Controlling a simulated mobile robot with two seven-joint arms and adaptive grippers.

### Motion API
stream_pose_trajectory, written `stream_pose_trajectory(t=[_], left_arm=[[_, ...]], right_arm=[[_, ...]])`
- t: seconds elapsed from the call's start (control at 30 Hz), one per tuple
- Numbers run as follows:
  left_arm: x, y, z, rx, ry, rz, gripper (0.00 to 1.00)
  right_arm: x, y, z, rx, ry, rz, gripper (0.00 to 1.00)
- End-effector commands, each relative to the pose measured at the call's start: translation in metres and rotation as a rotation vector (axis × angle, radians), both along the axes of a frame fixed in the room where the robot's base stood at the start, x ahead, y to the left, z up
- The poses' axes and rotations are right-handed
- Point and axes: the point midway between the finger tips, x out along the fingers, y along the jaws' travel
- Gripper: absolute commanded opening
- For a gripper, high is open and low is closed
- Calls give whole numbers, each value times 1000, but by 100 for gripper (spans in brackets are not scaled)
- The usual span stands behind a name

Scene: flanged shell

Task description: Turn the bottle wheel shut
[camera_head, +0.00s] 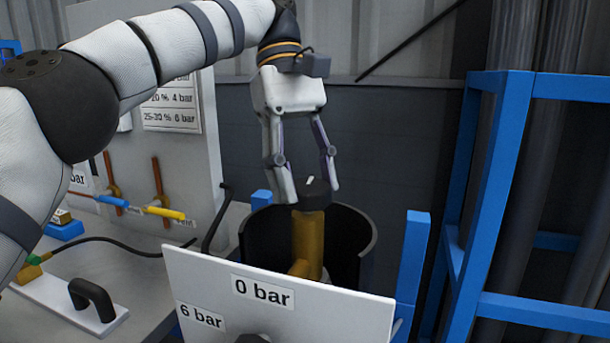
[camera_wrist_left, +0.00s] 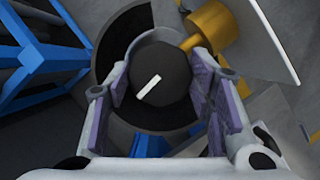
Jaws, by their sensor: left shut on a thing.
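The bottle wheel (camera_head: 315,194) is a dark knob with a white mark, on top of a brass valve body (camera_head: 308,245). In the left wrist view the wheel (camera_wrist_left: 163,76) is a dark many-sided disc, its white mark slanting up to the right. My left gripper (camera_head: 312,195) reaches down from above with its fingers around the wheel. It is shut on the wheel, with one purple-padded finger on each side in the left wrist view (camera_wrist_left: 163,88). My right gripper is not in view.
A dark round holder (camera_head: 357,243) surrounds the valve. A white panel with a "0 bar" label (camera_head: 262,291) stands in front. A blue frame (camera_head: 505,150) is at right. Pipes with blue (camera_head: 112,201) and yellow (camera_head: 165,213) handles and a black handle (camera_head: 92,298) are at left.

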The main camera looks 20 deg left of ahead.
Motion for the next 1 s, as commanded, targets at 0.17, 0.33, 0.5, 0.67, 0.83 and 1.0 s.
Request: stream_pose_trajectory(t=[0.17,0.33,0.5,0.67,0.83,1.0], left_arm=[[0,-1,1,2,-4,-77,20],[0,-1,1,0,-5,-124,20],[0,-1,1,-1,-4,-143,20],[0,-1,1,-2,-5,-147,20],[0,-1,1,-2,-3,-148,20],[0,-1,1,-1,-3,-147,68]], right_arm=[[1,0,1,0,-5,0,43],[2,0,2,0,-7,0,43],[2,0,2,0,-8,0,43],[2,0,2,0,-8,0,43],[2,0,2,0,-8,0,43],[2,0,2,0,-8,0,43]])
